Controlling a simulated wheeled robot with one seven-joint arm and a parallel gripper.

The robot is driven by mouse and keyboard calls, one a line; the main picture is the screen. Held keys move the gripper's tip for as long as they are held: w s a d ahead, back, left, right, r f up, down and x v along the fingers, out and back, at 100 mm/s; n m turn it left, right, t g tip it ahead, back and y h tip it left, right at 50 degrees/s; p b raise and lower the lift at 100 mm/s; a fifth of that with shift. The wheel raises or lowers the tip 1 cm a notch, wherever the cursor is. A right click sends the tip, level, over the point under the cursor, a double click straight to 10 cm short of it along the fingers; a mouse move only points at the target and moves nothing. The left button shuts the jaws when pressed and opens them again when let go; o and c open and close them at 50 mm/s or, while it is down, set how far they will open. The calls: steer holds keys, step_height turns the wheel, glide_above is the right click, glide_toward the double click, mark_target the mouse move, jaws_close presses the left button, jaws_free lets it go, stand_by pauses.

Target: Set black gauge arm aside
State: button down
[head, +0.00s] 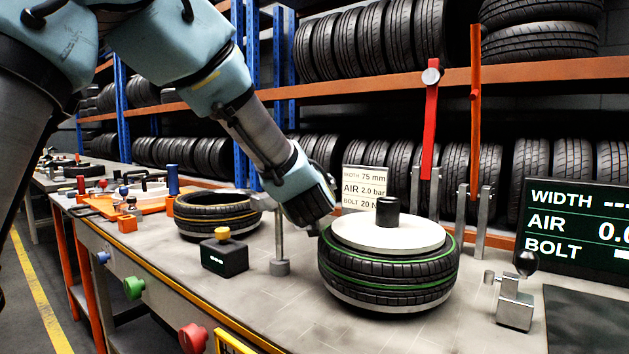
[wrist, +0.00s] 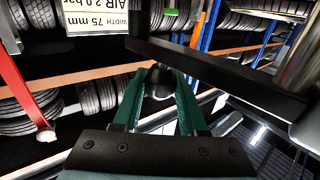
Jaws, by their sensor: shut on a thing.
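The black gauge arm (wrist: 225,72) crosses the wrist view as a dark bar, slanting from upper middle down to the right. My gripper (wrist: 164,78) has its two green fingers closed on a dark rounded part, apparently the arm's knob, just below the bar. In the head view my wrist hides the fingers and most of the gauge arm. A grey post on a round foot (head: 280,267) stands beside my wrist. The green-striped tyre (head: 388,272) lies flat to the right, with a white disc (head: 385,234) and a black hub (head: 387,211) on top.
A black box with a yellow knob (head: 224,254) and a yellow-striped tyre (head: 215,217) are left of the post. Red (head: 430,120) and orange (head: 475,120) levers stand behind the green-striped tyre. A display (head: 578,225) and black-knobbed clamp (head: 515,300) are at right. The front bench strip is partly clear.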

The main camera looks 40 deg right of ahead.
steer(key=shift+w+r, duration=0.1)
stand_by(0.4)
steer(key=shift+c, duration=2.2)
jaws_free()
steer(key=shift+a, duration=0.1)
steer(key=b+v, duration=0.1)
steer(key=v, duration=0.9)
steer(key=shift+s+b, duration=0.35)
steer(key=shift+b, duration=0.05)
steer(key=shift+a, duration=0.1)
